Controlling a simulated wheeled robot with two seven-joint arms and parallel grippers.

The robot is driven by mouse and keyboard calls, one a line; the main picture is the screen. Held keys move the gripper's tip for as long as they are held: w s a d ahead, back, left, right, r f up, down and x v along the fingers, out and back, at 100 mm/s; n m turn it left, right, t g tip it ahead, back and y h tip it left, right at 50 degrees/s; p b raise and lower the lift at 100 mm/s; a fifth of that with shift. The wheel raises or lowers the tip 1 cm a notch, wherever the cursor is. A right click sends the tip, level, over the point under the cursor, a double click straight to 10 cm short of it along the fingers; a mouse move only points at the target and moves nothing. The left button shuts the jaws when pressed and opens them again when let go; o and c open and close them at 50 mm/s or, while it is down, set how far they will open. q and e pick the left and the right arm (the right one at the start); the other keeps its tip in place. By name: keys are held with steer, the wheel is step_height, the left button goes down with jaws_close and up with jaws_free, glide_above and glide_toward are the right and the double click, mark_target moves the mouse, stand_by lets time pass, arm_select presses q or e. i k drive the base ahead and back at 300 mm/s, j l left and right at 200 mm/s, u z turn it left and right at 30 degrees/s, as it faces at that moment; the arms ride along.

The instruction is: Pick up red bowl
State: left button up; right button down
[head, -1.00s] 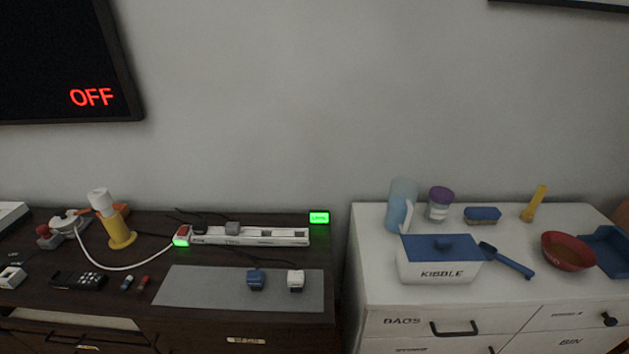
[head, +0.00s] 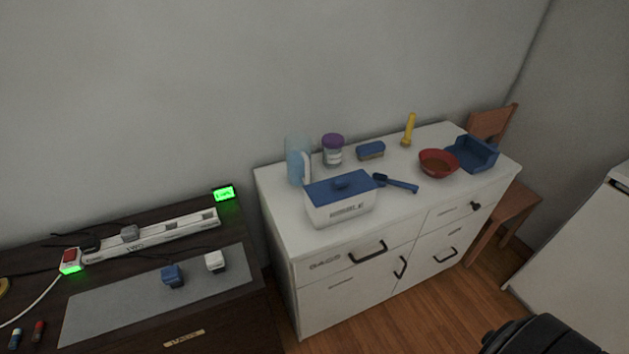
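The red bowl (head: 438,164) stands upright on top of the white cabinet (head: 285,226), toward its right end. Brown contents show inside it. It sits just left of a blue tray (head: 474,153) and right of a blue scoop (head: 395,183). Neither of my grippers is clearly seen. A black rounded part, which looks like mine, shows at the bottom right, but no fingers are visible.
A white bin with a blue lid (head: 340,198), a clear pitcher (head: 299,160), a purple-lidded jar (head: 333,150), a brush (head: 370,150) and a yellow object (head: 408,130) share the cabinet top. A wooden chair (head: 490,122) stands behind its right end. Wood floor (head: 400,309) lies open in front.

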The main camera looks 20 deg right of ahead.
mark_target(435, 162)
steer(key=z, duration=1.7)
steer(key=i+l, duration=0.15)
steer(key=l, duration=0.2)
steer(key=i+l+u, duration=0.1)
steer(key=l, duration=0.25)
steer(key=i+l, duration=0.2)
steer(key=l, duration=0.15)
steer(key=u, duration=0.05)
